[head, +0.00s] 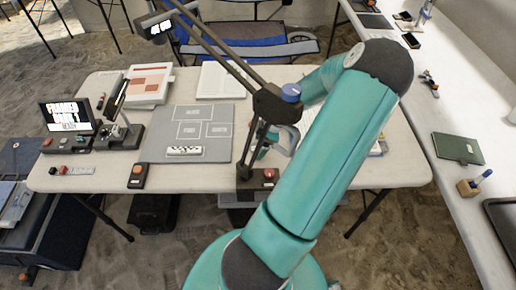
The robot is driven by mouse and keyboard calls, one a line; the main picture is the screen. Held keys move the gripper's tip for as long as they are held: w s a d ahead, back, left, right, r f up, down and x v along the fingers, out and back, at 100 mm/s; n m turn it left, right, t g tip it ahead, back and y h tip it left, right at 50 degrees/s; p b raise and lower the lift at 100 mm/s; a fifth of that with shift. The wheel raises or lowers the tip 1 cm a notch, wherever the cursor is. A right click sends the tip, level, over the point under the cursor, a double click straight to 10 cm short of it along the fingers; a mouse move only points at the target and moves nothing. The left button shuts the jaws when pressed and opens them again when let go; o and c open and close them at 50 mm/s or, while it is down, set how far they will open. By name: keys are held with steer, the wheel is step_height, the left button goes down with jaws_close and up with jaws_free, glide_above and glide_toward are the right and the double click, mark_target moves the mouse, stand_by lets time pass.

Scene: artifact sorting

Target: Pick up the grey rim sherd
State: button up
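I cannot make out the grey rim sherd in the head view. A grey mat (160,147) with outlined, labelled boxes lies on the table, with no sherd visible in the boxes. My teal arm rises from the front, bends at a dark elbow and reaches down over the right half of the table. My gripper (275,146) is mostly hidden behind the black jointed stand and my forearm. Its fingers are not clear, so I cannot tell if it is open or holds anything. The table area behind my arm is hidden.
A white counter (443,115) runs along the right.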

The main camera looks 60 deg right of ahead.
steer(key=c, duration=1)
steer(key=shift+c, duration=0.2)
